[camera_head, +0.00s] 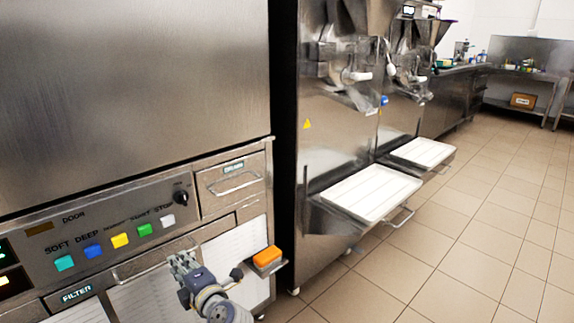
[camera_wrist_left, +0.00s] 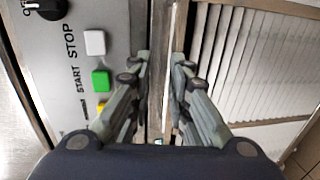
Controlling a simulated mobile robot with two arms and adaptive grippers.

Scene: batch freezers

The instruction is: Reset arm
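My left gripper (camera_head: 180,261) is at the lower middle of the head view, in front of the steel machine's lower front, close to the long bar handle (camera_head: 150,262). In the left wrist view my left gripper (camera_wrist_left: 162,58) has its two fingers parted, with a narrow gap between them. A metal edge of the machine front shows through the gap. I see nothing clearly held, and cannot tell whether the fingertips touch the machine. My right gripper is not in view.
The control panel (camera_head: 110,232) with coloured buttons and a black knob is left of the gripper. An orange block (camera_head: 267,257) sits on a small ledge to its right. White trays (camera_head: 368,192) jut from the machines beyond. The tiled floor (camera_head: 470,240) at right is clear.

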